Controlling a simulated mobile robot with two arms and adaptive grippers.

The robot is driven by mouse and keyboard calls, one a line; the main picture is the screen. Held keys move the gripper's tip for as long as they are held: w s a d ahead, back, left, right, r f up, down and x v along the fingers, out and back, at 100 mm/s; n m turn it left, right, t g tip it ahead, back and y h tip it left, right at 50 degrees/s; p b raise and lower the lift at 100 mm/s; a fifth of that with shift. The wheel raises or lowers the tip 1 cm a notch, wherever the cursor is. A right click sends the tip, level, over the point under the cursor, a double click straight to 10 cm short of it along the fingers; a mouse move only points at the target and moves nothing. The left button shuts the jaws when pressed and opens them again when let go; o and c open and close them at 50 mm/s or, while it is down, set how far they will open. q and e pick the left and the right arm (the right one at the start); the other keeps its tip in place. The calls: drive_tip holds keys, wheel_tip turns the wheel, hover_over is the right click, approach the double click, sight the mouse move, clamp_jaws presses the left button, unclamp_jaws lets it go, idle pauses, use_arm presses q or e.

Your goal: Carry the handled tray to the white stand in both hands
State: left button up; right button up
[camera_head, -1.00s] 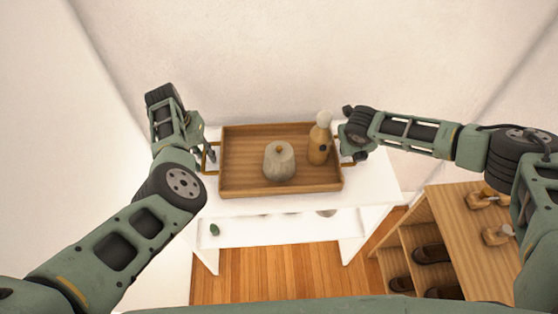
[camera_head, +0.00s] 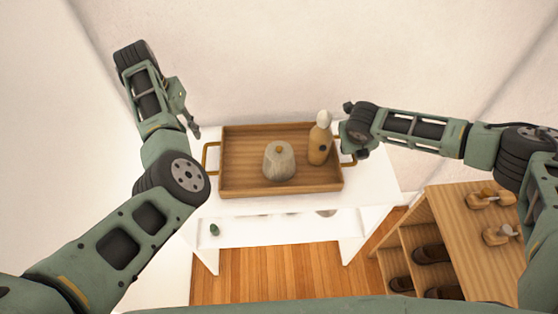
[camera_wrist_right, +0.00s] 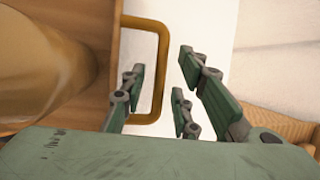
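The wooden tray (camera_head: 235,187) lies flat on the white stand (camera_head: 375,192), with brass handles at its left and right ends. My left gripper (camera_head: 192,124) is above and to the left of the left handle (camera_head: 206,160), apart from it; its finger gap is not clear. My right gripper (camera_head: 354,152) is at the tray's right end. In the right wrist view its fingers (camera_wrist_right: 160,95) are apart, with the right handle (camera_wrist_right: 158,75) between them and a gap on the outer side.
A grey jar (camera_head: 279,165) and a wooden bottle with a white top (camera_head: 319,148) stand in the tray. A wooden shelf unit (camera_head: 440,215) with shoes is at the right. A wall is close behind the stand.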

drive_tip(key=v, duration=0.9)
drive_tip(key=shift+r, duration=0.4)
drive_tip(key=shift+s+f, duration=0.1)
drive_tip(key=shift+s, duration=0.05)
